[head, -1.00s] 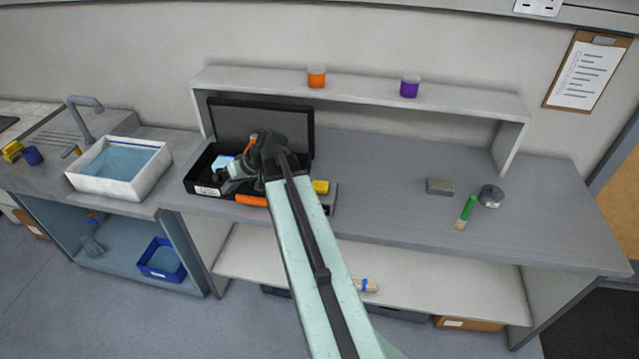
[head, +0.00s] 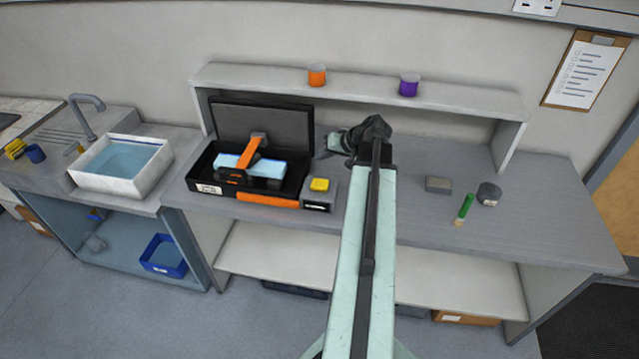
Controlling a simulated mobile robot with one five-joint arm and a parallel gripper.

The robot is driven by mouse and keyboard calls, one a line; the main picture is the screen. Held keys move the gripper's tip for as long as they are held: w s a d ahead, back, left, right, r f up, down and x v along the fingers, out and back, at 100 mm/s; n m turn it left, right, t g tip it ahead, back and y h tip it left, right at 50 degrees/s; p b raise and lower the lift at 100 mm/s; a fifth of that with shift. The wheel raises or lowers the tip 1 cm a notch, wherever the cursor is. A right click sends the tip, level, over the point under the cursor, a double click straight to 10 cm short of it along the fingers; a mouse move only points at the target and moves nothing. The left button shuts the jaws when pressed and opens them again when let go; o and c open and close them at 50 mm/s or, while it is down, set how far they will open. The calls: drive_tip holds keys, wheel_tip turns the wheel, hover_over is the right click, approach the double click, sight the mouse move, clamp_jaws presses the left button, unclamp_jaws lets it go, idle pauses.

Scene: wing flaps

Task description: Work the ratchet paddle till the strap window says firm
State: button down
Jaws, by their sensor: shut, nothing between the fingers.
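An open black case (head: 203,189) stands on the bench, its lid raised behind. An orange strap (head: 248,156) crosses a light blue block (head: 275,168) inside it. A long orange bar (head: 266,200), perhaps the ratchet paddle, lies low along the case's front right. A grey unit (head: 331,189) beside the case has a yellow top piece (head: 320,184) and a small dark window (head: 317,207) with pale marks too small to read. My gripper (head: 324,152) is shut and empty, right of the case, pointing left and apart from the bar.
A shelf (head: 440,98) with an orange jar (head: 317,76) and a purple jar (head: 409,86) runs behind. A grey block (head: 438,184), a green-handled brush (head: 465,207) and a round tin (head: 489,194) lie right. A water basin (head: 122,166) stands left.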

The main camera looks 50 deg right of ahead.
drive_tip(key=b, duration=0.9)
approach(317, 182)
drive_tip(key=w+f, duration=0.1)
drive_tip(key=w, duration=0.2)
drive_tip(key=w+f, duration=0.1)
drive_tip(key=w, duration=0.1)
drive_tip(key=shift+a+f, duration=0.2)
drive_tip(key=shift+f, duration=0.1)
idle(0.9)
drive_tip(key=shift+w+f+b, duration=0.1)
drive_tip(key=shift+f+b, duration=0.2)
drive_tip(key=shift+f, duration=0.05)
drive_tip(key=shift+f+b, duration=0.8)
idle(0.7)
drive_tip(key=shift+r, duration=0.1)
drive_tip(key=shift+r+p, duration=1.1)
drive_tip(key=shift+p, duration=0.1)
